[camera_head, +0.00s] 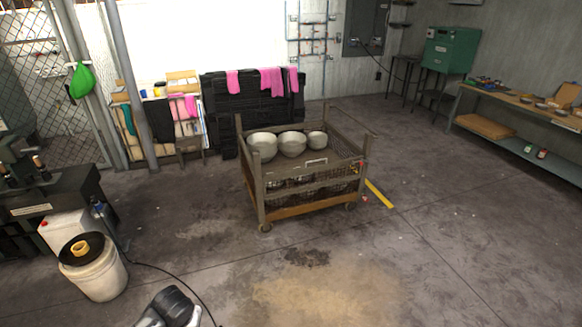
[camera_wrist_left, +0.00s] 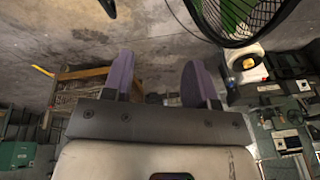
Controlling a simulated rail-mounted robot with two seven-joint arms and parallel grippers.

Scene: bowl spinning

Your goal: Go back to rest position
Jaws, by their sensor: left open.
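My left gripper (camera_wrist_left: 160,82) shows in the left wrist view. Its two purple-padded fingers are spread apart with nothing between them. It is clear of the wire cart (camera_wrist_left: 72,73), which appears beyond it at the left of that view. In the head view, only a grey and black part of my arm shows at the bottom edge, left of centre; its fingers cannot be made out there. My right gripper is in neither view.
A wheeled wire cart (camera_head: 308,203) holding several pale bowls (camera_head: 292,144) stands mid-floor. A white bucket (camera_head: 97,280) and dark machine bench (camera_head: 60,190) are at left. A workbench (camera_head: 530,112) is at right. A fan (camera_wrist_left: 238,20) is close in the wrist view. The front-right floor is clear.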

